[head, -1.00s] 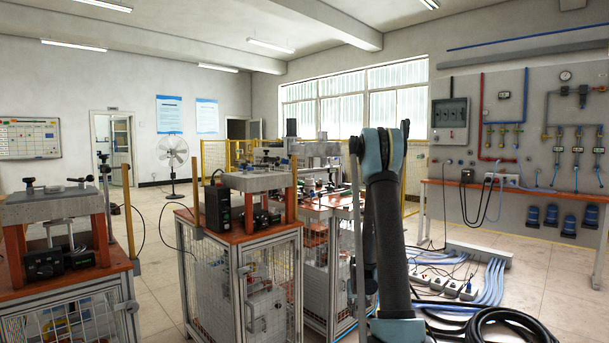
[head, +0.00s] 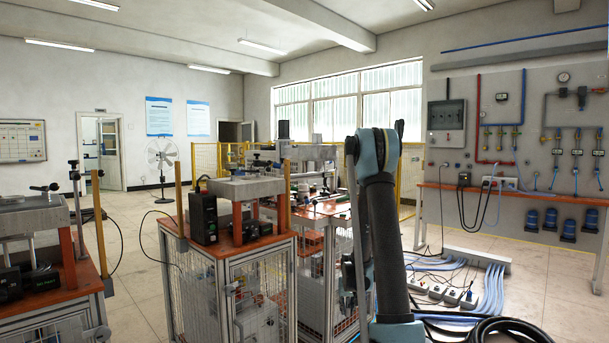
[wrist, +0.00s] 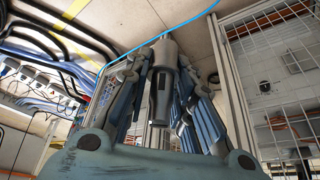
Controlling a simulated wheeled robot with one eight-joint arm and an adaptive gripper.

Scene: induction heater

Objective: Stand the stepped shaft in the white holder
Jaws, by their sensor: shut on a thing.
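In the wrist view my gripper (wrist: 168,72) is shut on the stepped shaft (wrist: 160,92), with its fingers on both sides of it. The shaft is dark grey, with a wider, lighter upper part and a narrower lower part. It hangs clear of any surface as far as I can see. In the head view my arm stands in the foreground, and neither my gripper nor the shaft can be made out there. I cannot make out the white holder in either view.
Two caged workbenches, one at centre (head: 228,262) and one at left (head: 52,315), carry orange tops and machines. A power strip (head: 437,293) and blue cables (head: 490,290) lie on the floor at right. Open floor (head: 130,225) shows between the benches.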

